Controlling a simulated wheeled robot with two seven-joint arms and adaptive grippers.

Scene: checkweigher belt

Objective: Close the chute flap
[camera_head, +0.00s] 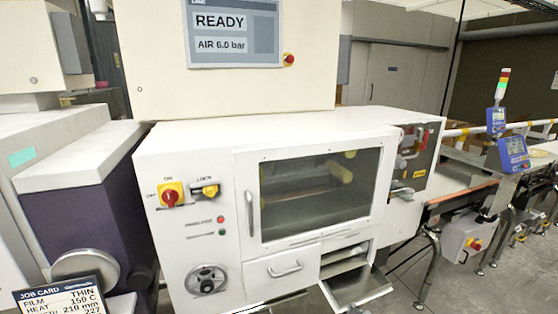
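The chute flap (358,287) is a grey metal panel with a pale rim at the lower right of the white machine's front. It hangs open, tilted outward and down below the chute opening (345,262). The opening beside the drawer shows a pale inner shelf and a dark inside. Neither of my grippers is in view, and nothing is seen touching the flap.
The white machine (190,150) has a windowed door (315,190), a drawer with a handle (285,268), a red knob (171,197) and a handwheel (206,280). A job card (60,298) stands at lower left. A conveyor (460,185) is at right. Floor shows right of the flap.

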